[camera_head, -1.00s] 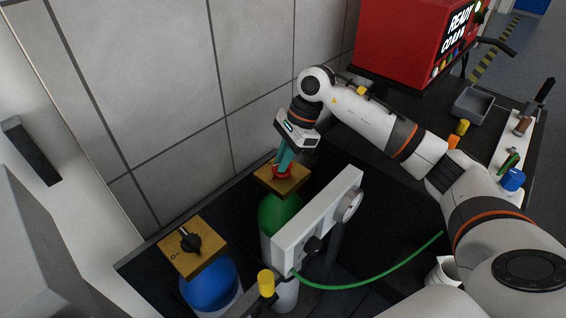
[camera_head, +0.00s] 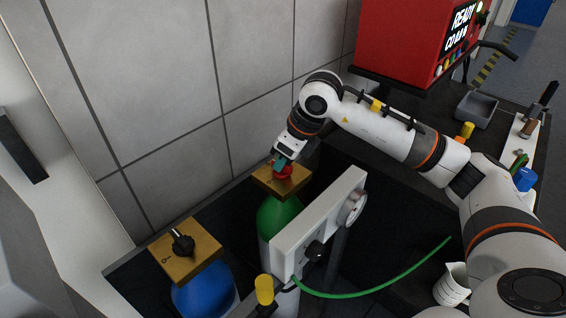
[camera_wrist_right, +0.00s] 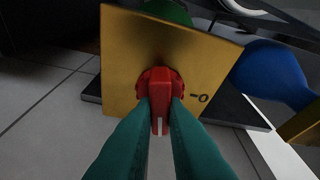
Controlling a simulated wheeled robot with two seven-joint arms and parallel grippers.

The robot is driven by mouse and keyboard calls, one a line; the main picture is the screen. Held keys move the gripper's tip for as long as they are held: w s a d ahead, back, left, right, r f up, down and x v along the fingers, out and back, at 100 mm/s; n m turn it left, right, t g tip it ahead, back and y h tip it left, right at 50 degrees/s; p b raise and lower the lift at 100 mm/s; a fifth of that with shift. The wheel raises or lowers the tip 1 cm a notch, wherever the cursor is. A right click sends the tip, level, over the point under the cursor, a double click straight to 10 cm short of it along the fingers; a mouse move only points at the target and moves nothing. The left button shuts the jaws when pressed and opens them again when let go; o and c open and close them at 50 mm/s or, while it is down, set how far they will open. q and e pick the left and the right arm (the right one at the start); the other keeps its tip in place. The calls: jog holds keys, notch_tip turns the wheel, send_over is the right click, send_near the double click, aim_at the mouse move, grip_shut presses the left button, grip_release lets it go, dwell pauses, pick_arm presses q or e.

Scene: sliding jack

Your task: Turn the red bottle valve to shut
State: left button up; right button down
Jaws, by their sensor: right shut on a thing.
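The red valve (camera_head: 283,170) sits on a brass plate (camera_head: 268,182) on top of the green bottle (camera_head: 278,215). In the right wrist view the red valve (camera_wrist_right: 160,78) stands out from the brass plate (camera_wrist_right: 120,60), its handle between two teal fingers. My right gripper (camera_head: 281,162) is shut on this handle; in the right wrist view its fingertips (camera_wrist_right: 161,105) touch both sides of it. The plate has small marks beside the valve, one a short bar and one a ring. My left gripper is not in view.
A blue bottle (camera_head: 205,292) with a brass plate and black knob (camera_head: 183,244) stands to the left. A white panel (camera_head: 310,225) with a gauge stands right of the green bottle. A green hose (camera_head: 390,280) runs right. A tiled wall (camera_head: 170,90) is close behind.

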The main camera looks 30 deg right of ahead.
jog(key=shift+m+h+b, duration=0.45)
jog(key=shift+m+h, duration=0.05)
jog(key=shift+m, duration=0.8)
jog(key=shift+m+t, duration=0.3)
jog(key=c, duration=1.5)
grip_release()
jog(key=shift+o, duration=0.2)
jog(key=shift+r, duration=0.1)
jog(key=v, duration=1.2)
jog(key=shift+w+a, duration=0.1)
